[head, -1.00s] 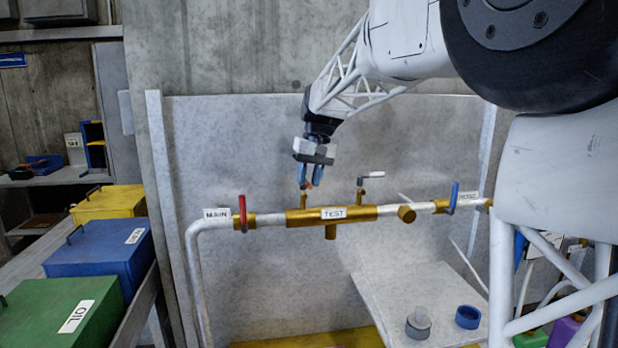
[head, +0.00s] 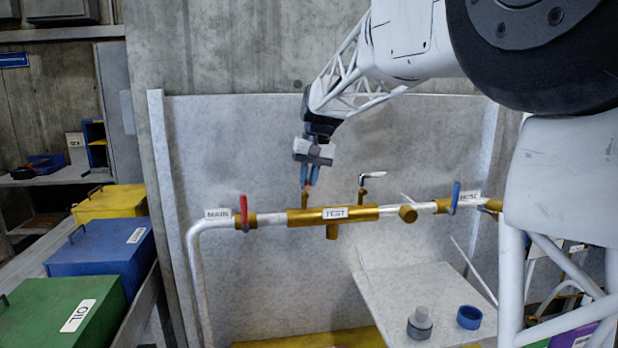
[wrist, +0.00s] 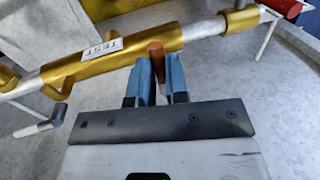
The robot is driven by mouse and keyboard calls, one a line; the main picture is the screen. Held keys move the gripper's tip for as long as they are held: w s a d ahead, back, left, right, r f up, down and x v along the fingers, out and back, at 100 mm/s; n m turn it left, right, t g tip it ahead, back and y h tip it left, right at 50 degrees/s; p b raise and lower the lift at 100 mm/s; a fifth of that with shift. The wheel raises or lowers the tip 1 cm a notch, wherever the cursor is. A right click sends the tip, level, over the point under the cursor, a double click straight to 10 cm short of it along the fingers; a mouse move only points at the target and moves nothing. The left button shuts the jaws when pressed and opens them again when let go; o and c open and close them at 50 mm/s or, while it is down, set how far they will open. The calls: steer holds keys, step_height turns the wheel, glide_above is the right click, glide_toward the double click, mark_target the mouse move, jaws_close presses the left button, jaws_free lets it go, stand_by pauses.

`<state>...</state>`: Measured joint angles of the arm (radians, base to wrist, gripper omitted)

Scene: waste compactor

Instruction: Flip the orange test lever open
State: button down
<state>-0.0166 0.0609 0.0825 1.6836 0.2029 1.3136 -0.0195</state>
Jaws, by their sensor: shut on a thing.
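The brass TEST section (head: 355,213) of the pipe runs across the grey panel, with a white TEST label. It also shows in the wrist view (wrist: 68,70), label upside down. The orange test lever (wrist: 156,52) shows as a rust-orange tip between my blue fingers in the wrist view. My gripper (head: 309,184), also in the wrist view (wrist: 156,76), points down and is shut on the lever. How far the lever is turned cannot be told.
A grey-handled lever (head: 373,176) stands on the right stem of the same section. A red MAIN valve handle (head: 243,212) is to the left, a blue handle (head: 454,198) to the right. A tilted grey plate (head: 420,295) lies below. The panel above the pipe is clear.

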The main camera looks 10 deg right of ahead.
steer(key=c, duration=1.1)
jaws_free()
steer(key=shift+d+r, duration=0.25)
steer(key=shift+r, duration=1.05)
steer(key=shift+d+r, duration=0.3)
steer(key=shift+r, duration=0.95)
steer(key=shift+d+r, duration=0.25)
steer(key=shift+r, duration=1.05)
steer(key=shift+s, duration=0.15)
steer(key=s+d+f+t, duration=0.1)
steer(key=s+f, duration=0.7)
steer(key=s, duration=0.6)
steer(key=s+d+f+h, duration=0.1)
steer(key=s+f, duration=0.7)
steer(key=s, duration=0.7)
steer(key=s+d+f+t+h, duration=0.1)
steer(key=s+f, duration=0.7)
steer(key=s, duration=0.6)
steer(key=shift+s+d+f+t, duration=0.1)
steer(key=shift+s+d+t, duration=0.15)
steer(key=shift+s+t, duration=0.05)
